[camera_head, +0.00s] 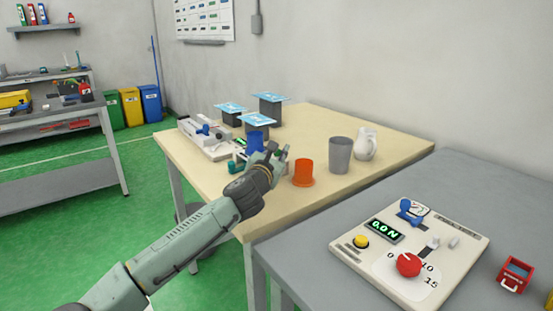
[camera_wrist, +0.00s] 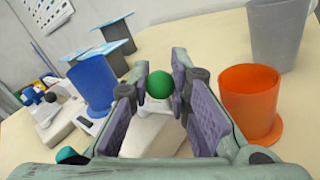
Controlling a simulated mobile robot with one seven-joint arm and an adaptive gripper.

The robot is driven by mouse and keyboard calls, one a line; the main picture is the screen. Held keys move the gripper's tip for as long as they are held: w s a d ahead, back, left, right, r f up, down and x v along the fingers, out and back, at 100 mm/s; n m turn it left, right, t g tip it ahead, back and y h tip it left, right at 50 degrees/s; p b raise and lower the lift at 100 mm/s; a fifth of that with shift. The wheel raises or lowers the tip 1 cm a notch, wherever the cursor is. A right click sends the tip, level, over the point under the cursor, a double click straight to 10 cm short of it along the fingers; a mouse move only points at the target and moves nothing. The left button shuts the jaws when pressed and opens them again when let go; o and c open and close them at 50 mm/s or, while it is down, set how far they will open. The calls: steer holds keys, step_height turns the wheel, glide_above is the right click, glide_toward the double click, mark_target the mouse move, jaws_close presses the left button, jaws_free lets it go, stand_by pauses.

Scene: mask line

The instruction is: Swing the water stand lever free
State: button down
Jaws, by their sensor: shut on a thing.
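A green ball knob (camera_wrist: 160,84) shows between the fingertips of my gripper (camera_wrist: 159,80) in the wrist view. My gripper is shut on it. A pale part, seemingly the lever or its mount, shows below the knob, partly hidden by the fingers. The water stand (camera_wrist: 72,132) is a whitish base to the left of the fingers. A blue cup (camera_wrist: 90,82) stands at it, and is also seen in the head view (camera_head: 254,139).
An orange cup (camera_head: 303,172) stands close right of my gripper, with a grey cup (camera_head: 340,155) and a white jug (camera_head: 366,143) beyond. Blue-topped stands (camera_head: 270,107) and a white device (camera_head: 205,137) are behind. A control panel (camera_head: 430,270) lies on the grey table.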

steer(key=n+y, duration=0.2)
steer(key=y, duration=0.1)
steer(key=d+n+y+b, duration=0.1)
steer(key=shift+w+t+y, duration=0.3)
steer(key=shift+w+t, duration=0.05)
steer(key=shift+t, duration=0.05)
steer(key=shift+w+n+y, duration=0.2)
steer(key=shift+n+y, duration=0.4)
steer(key=shift+y, duration=0.35)
steer(key=shift+w+n+y, duration=0.15)
steer(key=shift+n+y, duration=0.45)
steer(key=shift+y, duration=0.65)
steer(key=c, duration=1.5)
jaws_free()
steer(key=shift+o, duration=0.2)
step_height(320, 180, up, 10)
